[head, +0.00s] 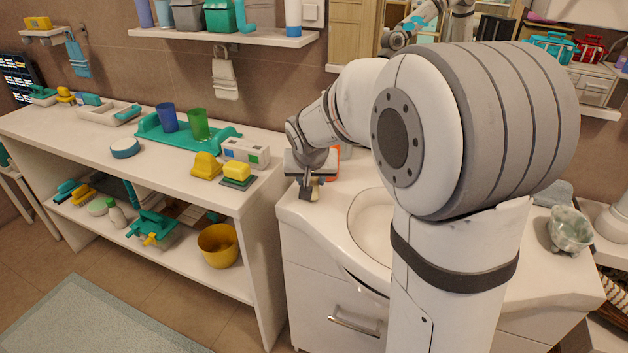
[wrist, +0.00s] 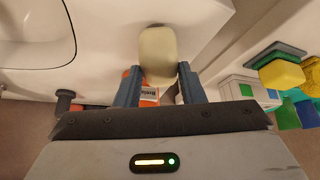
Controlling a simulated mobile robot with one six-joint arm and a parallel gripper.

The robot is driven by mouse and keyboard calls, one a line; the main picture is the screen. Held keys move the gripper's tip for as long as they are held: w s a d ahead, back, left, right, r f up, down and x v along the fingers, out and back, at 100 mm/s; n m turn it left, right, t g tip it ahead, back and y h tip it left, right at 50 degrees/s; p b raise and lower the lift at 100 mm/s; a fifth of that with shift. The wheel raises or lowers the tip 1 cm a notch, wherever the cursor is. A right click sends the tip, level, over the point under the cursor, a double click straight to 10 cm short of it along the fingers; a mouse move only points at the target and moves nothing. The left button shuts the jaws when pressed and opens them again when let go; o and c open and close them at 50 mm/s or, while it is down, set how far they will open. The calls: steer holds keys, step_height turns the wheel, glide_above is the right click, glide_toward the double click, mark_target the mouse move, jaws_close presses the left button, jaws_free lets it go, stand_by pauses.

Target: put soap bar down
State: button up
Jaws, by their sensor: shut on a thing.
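The cream soap bar (wrist: 158,52) is between the two blue-grey fingertips of my gripper (wrist: 155,75) in the wrist view, and the gripper is shut on it. In the head view my gripper (head: 311,189) points down over the left front corner of the white washbasin top (head: 345,195). The soap bar (head: 316,192) shows there as a small pale patch at the fingers. I cannot tell whether it touches the top.
An orange and white labelled item (wrist: 149,94) sits behind the soap. The basin bowl (head: 372,222) lies to the right. The shelf unit (head: 180,185) on the left holds yellow sponges (head: 206,166), a teal tray (head: 180,140) with cups, and a white box (head: 245,152).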

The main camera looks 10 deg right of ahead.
steer(key=shift+f, duration=0.25)
steer(key=shift+f, duration=0.15)
steer(key=o, duration=1.1)
steer(key=shift+s, duration=0.1)
steer(key=shift+s+r, duration=0.15)
steer(key=shift+r, duration=0.45)
steer(key=v, duration=1)
steer(key=s+f+n+g, duration=0.1)
steer(key=s+f, duration=0.2)
steer(key=s, duration=0.4)
steer(key=s+d+f+g+y, duration=0.1)
steer(key=s+f, duration=0.1)
steer(key=s, duration=0.5)
steer(key=s+d+f+n+g+p, duration=0.1)
steer(key=s+f, duration=0.2)
steer(key=s, duration=0.5)
steer(key=shift+f+n+g, duration=0.3)
steer(key=shift+f, duration=0.1)
